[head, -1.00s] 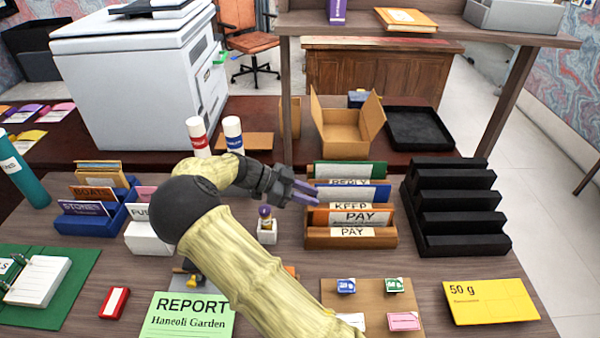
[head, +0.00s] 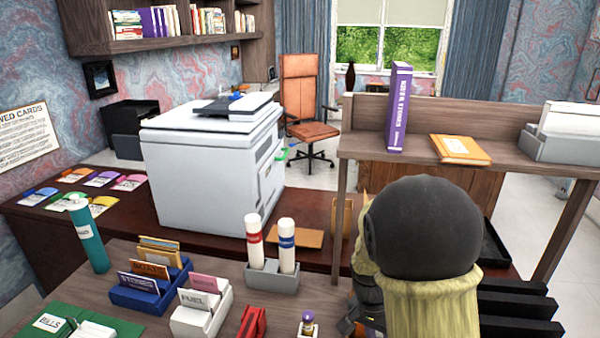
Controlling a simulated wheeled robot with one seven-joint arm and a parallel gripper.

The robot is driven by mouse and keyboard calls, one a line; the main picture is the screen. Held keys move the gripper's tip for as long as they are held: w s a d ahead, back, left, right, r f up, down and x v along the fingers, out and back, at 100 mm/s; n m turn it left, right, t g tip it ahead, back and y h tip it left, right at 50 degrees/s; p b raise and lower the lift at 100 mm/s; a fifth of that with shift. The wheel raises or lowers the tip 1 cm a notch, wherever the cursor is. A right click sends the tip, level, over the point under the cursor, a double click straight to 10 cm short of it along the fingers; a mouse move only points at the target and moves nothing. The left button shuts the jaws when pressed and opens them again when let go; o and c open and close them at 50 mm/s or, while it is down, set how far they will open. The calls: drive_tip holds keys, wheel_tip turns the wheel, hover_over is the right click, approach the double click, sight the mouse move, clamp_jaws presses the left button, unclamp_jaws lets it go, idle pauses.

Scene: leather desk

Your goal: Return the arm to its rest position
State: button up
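My arm, with a tan sleeve and a large black rounded joint, rises at the lower right of the head view in front of the shelf. The dark part of my gripper (head: 362,312) shows low beside the sleeve, near the bottom edge. Its fingertips are not clear, so I cannot tell whether it is open or shut or holds anything. A small purple-topped stamp (head: 307,326) stands to the left of it.
Two capped tubes (head: 270,245) stand in a grey holder (head: 271,278). Blue (head: 150,293) and white (head: 202,314) card holders and a teal bottle (head: 87,235) are further left. A printer (head: 210,170) stands behind.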

drive_tip(key=s+a+r+n+t+y+p, duration=0.2)
drive_tip(key=s+r+n+t+p, duration=0.1)
drive_tip(key=s+r+n, duration=0.4)
drive_tip(key=shift+s+r+n+t, duration=0.35)
drive_tip(key=shift+r+n+t, duration=0.05)
drive_tip(key=shift+r, duration=0.1)
drive_tip(key=shift+w+d, duration=0.1)
drive_tip(key=shift+w, duration=0.05)
idle(0.4)
